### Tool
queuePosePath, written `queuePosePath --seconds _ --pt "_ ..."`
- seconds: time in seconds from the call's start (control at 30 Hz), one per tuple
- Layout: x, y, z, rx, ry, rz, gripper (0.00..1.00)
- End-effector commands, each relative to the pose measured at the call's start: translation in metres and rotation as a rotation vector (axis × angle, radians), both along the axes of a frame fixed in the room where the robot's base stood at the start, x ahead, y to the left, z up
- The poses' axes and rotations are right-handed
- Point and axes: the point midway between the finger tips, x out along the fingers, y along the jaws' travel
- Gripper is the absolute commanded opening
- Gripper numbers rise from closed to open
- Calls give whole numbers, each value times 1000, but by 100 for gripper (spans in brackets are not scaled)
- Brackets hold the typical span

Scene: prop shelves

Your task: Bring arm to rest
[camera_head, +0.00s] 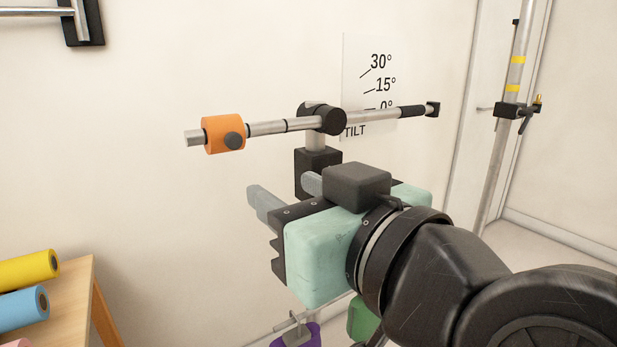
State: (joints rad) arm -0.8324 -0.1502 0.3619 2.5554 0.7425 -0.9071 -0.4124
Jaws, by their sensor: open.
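My arm reaches in from the lower right, with a black wrist and a pale green gripper body. My gripper (283,190) is open, with its two grey fingers apart and nothing visible between them. It points toward the wall, in front of and below a metal bar with an orange weight (222,134) on its left end. The bar pivots on a black joint (322,118) above a black wall mount (317,163). My gripper and wrist hide part of what lies below the mount.
A tilt scale sign (377,75) is on the wall behind the bar. A wooden table (77,300) with yellow (25,269) and blue (20,308) rolls stands at lower left. A metal pole (505,125) with a clamp stands at right. A purple object (298,335) is below my gripper.

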Motion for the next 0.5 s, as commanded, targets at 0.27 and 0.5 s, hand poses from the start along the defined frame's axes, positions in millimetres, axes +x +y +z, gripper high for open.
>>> queuePosePath --seconds 0.27,0.5 --pt "-6 -5 -61 -251 372 148 45" --pt "-35 -64 -116 -558 794 177 45"
